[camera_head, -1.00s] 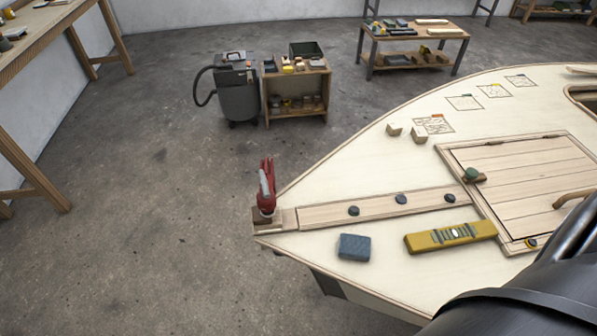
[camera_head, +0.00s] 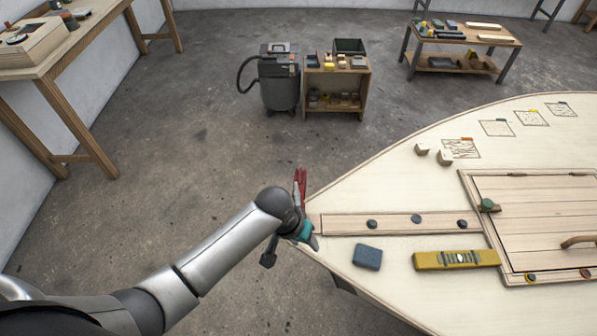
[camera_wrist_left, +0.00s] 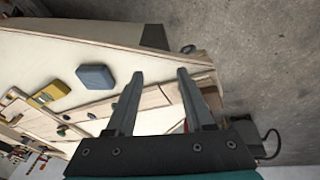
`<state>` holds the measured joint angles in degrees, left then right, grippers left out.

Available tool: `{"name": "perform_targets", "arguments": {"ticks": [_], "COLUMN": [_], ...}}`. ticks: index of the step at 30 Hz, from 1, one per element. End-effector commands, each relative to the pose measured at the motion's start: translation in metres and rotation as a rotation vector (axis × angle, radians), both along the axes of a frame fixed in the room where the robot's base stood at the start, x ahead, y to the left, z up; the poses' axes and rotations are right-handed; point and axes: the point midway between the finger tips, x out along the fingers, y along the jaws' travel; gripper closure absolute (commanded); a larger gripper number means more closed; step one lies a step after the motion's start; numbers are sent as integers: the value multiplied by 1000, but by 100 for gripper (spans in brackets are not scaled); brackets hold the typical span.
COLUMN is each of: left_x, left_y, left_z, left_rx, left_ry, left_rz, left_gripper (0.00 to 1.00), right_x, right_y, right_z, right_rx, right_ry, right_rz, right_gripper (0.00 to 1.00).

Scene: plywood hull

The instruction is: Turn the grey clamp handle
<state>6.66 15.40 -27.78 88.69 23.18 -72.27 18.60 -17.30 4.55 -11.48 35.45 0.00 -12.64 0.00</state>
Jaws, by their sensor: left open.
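The clamp (camera_head: 300,181) stands at the pointed tip of the pale plywood hull (camera_head: 400,188). In the head view only its red upper part shows; the grey handle is hidden behind my left wrist. My left gripper (camera_head: 312,241) is at the hull tip, in front of the clamp. In the left wrist view its two fingers (camera_wrist_left: 160,74) are apart with nothing held between them, over the tip of the deck. A small bit of red shows low beside the right finger there. I cannot tell whether the gripper touches the clamp. My right gripper is out of view.
A blue block (camera_head: 367,257) and a yellow level (camera_head: 456,260) lie on the deck near the tip. Several dark knobs sit along the wooden strip (camera_head: 345,224). A hatch (camera_head: 535,205) is to the right. Open floor lies left of the hull.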

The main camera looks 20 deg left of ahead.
Motion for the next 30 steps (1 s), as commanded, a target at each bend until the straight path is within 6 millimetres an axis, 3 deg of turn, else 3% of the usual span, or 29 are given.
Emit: {"name": "perform_targets", "arguments": {"ticks": [1, 3, 8, 15, 18, 23, 26, 30], "left_x": [17, 25, 43, 70, 76, 80, 80, 79], "left_y": [-7, -12, -10, 18, 29, 39, 40, 40], "left_z": [49, 81, 134, 202, 221, 237, 235, 216], "left_rx": [-3, 0, 38, 140, 172, 202, 205, 206], "left_ry": [-4, 20, 73, 156, 180, 202, 207, 209], "left_rz": [-22, -38, -42, 30, 65, 99, 105, 106], "left_gripper": [47, 47, 47, 47, 47, 47, 47, 47], "right_x": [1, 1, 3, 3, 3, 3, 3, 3], "right_y": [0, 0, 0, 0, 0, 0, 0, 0], "right_z": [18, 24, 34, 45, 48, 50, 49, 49], "right_rx": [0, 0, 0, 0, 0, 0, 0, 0], "right_ry": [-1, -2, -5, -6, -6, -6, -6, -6], "right_rz": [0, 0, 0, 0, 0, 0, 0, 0], "right_gripper": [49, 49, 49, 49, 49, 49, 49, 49]}}
